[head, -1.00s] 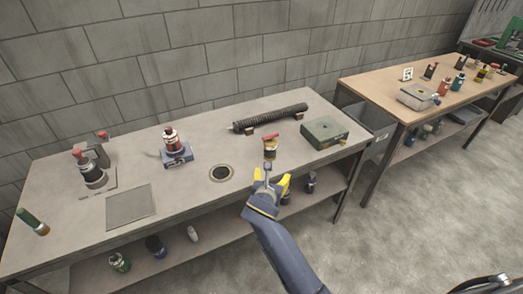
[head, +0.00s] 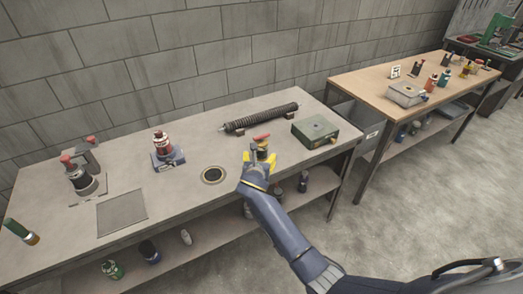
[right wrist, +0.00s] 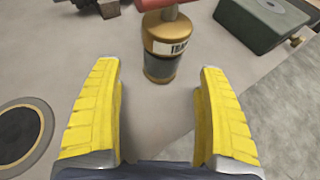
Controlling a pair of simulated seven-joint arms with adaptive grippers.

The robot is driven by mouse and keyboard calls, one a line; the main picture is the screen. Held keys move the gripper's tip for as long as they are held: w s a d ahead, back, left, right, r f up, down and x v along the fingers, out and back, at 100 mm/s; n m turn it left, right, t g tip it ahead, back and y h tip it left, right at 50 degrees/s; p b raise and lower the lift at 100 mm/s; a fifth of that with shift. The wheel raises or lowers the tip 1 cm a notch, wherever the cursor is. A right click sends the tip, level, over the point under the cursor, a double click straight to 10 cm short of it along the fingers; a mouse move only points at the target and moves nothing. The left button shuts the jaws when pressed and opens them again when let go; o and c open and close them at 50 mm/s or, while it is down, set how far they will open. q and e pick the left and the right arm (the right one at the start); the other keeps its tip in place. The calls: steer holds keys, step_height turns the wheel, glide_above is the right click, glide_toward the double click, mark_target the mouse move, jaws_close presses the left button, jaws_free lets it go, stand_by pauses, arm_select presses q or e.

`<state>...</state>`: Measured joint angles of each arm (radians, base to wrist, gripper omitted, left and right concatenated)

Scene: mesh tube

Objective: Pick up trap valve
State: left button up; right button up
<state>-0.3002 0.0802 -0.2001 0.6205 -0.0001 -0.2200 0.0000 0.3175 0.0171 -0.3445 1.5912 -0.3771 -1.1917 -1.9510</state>
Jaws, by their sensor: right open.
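The trap valve (head: 262,150) stands on the near bench, left of the green box. It is a brass and dark cylinder with a red handle on top. In the right wrist view the trap valve (right wrist: 165,45) stands upright just beyond my fingertips, its label partly readable as "TRA". My right gripper (head: 259,166) is at the bench's front edge, on the near side of the valve. Its yellow fingers (right wrist: 158,75) are open and empty, with the valve ahead of the gap between them. My left gripper is not in view.
A green box (head: 315,131) sits right of the valve, and a ribbed dark tube (head: 262,118) lies behind it. A red-topped device (head: 163,145) stands farther left. A second bench (head: 385,78) is at the right.

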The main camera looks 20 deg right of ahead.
mark_target(261, 155)
steer(key=shift+x, duration=2.9)
steer(key=shift+d, duration=0.15)
steer(key=c, duration=1.4)
